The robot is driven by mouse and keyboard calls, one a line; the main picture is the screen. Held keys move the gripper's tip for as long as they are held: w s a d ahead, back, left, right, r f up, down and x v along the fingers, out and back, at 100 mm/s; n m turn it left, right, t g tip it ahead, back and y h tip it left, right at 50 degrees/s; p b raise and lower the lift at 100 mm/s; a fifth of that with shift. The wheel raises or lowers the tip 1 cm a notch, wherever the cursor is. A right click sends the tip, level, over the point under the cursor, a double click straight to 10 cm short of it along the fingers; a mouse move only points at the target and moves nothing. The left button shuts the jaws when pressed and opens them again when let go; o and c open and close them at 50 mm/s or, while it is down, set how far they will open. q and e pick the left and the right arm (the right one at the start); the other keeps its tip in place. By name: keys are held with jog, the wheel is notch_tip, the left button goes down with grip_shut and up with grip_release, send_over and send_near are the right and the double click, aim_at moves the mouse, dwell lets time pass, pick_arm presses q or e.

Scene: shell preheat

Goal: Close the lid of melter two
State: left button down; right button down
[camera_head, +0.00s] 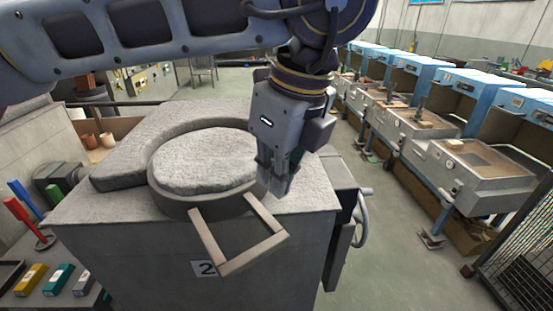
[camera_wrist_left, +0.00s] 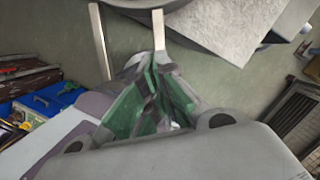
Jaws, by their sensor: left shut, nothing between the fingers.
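Melter two (camera_head: 115,240) is a grey block with a "2" plate on its front. Its round lid (camera_head: 205,162) has a rough pale top and a dark rim and lies about flat on top, beside a raised curved collar. A U-shaped handle (camera_head: 240,260) sticks out from the lid towards the front. My left gripper (camera_head: 276,185) is shut and empty at the right edge of the lid, near the handle's right bar. In the left wrist view my fingertips (camera_wrist_left: 150,68) are close to the handle bars (camera_wrist_left: 101,42). I cannot tell whether they touch. My right gripper is out of view.
A handwheel (camera_head: 363,215) projects from the melter's right side. Blue-hooded workstations (camera_head: 455,165) line the right, with open floor (camera_head: 395,235) between. A mesh panel (camera_head: 520,275) stands at lower right. Coloured bars (camera_head: 58,278) lie on a bench at lower left.

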aim_at(249, 202)
pick_arm(q)
jog(key=p+x, duration=0.1)
jog(key=x, duration=0.4)
jog(key=shift+f, duration=0.3)
jog(key=shift+w+a+f+p, duration=0.25)
jog(key=shift+w+a+p, duration=0.25)
jog(key=shift+w, duration=0.1)
jog(key=shift+w+a+p, duration=0.45)
jog(key=shift+w+a, duration=0.5)
jog(key=shift+w+f, duration=0.1)
